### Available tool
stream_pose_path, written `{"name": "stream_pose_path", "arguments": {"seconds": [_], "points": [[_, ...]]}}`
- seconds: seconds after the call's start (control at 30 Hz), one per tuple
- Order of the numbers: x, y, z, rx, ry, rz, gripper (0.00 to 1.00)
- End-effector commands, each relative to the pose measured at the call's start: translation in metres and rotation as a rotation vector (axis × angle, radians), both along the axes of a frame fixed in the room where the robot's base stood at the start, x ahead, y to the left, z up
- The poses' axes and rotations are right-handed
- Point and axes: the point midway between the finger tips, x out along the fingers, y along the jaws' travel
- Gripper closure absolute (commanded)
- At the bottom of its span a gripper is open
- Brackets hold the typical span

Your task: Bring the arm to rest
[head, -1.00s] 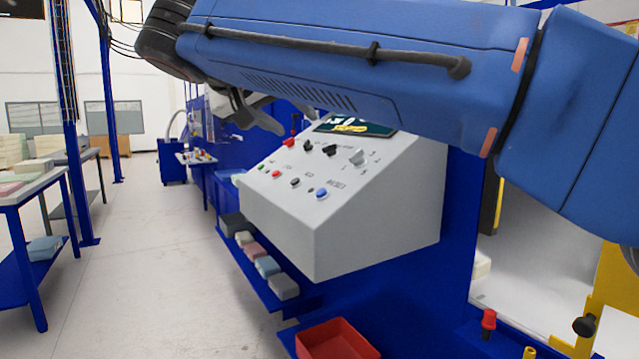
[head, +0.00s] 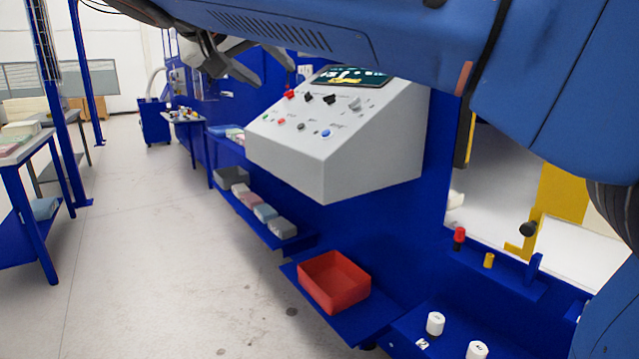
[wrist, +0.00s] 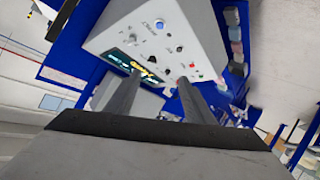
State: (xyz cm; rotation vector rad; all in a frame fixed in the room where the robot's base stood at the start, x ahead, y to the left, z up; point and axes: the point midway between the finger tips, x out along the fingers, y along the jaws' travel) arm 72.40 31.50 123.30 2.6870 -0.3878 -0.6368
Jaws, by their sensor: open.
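My blue arm (head: 420,45) stretches across the top of the head view. In the head view the control box (head: 330,150) has a sloped face with knobs, coloured buttons and a lit screen (head: 350,76). I cannot tell whether the fingers touch the box.
A red bin (head: 333,282) sits on a blue shelf below the box. Several foam blocks (head: 265,213) lie on a lower ledge. White round parts (head: 435,323) stand at bottom right. A blue-legged table (head: 25,150) stands at left. The floor (head: 150,270) between is clear.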

Motion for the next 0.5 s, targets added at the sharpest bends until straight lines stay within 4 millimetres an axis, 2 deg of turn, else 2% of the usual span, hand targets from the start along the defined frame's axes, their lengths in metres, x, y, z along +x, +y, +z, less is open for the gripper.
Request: {"name": "stream_pose_path", "arguments": {"seconds": [0.27,0.5], "points": [[0.008,-0.028,-0.015,-0.017,0.051,-0.001,0.52],[0.015,-0.065,-0.038,-0.033,0.12,0.001,0.52]]}}
